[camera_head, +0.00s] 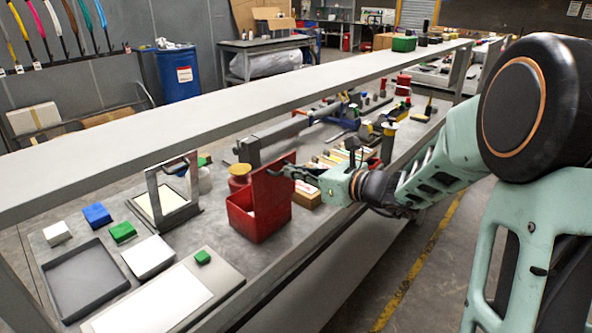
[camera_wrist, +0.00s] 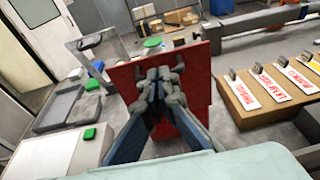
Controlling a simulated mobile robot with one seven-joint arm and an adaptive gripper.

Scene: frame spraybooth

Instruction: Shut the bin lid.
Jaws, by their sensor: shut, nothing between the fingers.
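The red bin (camera_head: 258,218) stands on the workbench in the head view, with its lid (camera_head: 272,184) raised steeply on the right side of the box. The inside of the box shows to the left of the lid. My gripper (camera_head: 283,170) is at the lid's upper right side, with its fingers close to the lid. In the wrist view my gripper (camera_wrist: 158,76) has its fingertips together in front of the red lid (camera_wrist: 196,62), which stands up behind them. I cannot tell whether the fingers touch the lid.
A metal frame (camera_head: 151,197) stands to the left of the bin. A grey tray (camera_head: 86,283), small blocks and a flat board (camera_head: 226,276) lie on the near left. A wooden block with labelled cards (camera_wrist: 252,117) is right of the bin. A long shelf (camera_head: 190,122) runs above the bench's back.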

